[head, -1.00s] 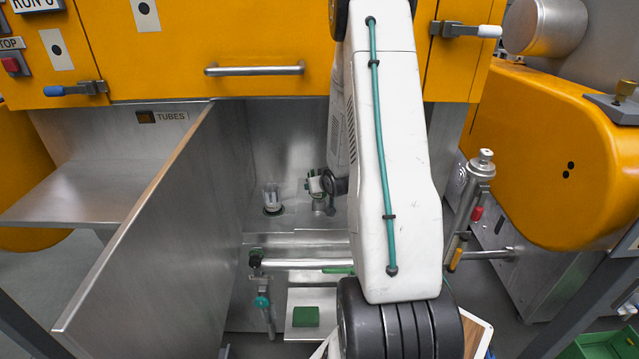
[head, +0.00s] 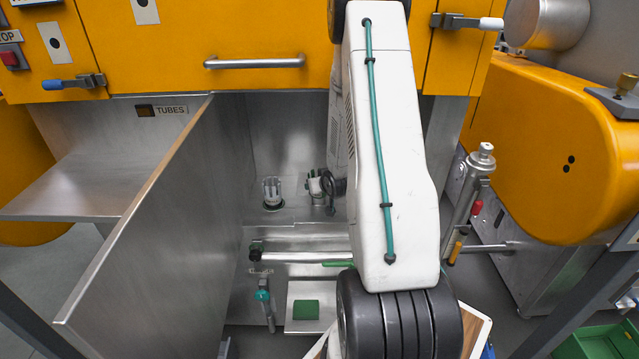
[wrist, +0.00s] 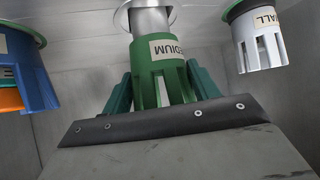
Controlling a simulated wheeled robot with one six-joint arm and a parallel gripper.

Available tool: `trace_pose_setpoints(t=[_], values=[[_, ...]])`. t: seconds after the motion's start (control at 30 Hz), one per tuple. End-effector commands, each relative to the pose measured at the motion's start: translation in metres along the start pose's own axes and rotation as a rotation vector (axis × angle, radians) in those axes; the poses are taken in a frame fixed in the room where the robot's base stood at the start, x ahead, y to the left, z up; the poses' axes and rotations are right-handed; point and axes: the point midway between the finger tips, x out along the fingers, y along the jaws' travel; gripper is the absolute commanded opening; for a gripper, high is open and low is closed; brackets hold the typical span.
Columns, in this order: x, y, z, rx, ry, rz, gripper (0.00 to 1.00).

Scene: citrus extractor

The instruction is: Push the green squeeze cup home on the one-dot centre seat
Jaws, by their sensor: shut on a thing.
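In the wrist view the green squeeze cup (wrist: 158,55), labelled "MEDIUM", is between the two teal fingers of my gripper (wrist: 162,92), which is shut on it. A bright metal post (wrist: 149,20) shows at the cup's far end, between the cup and a pale ring on the surface. The cup lines up with the post; I cannot tell how far it is on. In the head view my arm hides most of the gripper and cup.
A white cup labelled "SMALL" (wrist: 258,40) stands on a green-rimmed seat to one side; it also shows in the head view (head: 272,189).

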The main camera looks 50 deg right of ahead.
Motion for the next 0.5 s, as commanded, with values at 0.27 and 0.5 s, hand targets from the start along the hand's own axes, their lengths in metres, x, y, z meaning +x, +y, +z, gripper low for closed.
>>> trace_pose_setpoints(t=[0.27,0.5], values=[[0.0043,0.0001,0.0059,0.0,-0.001,0.0,0.34],[0.008,0.0001,0.0105,0.0,0.0,0.0,0.34]])
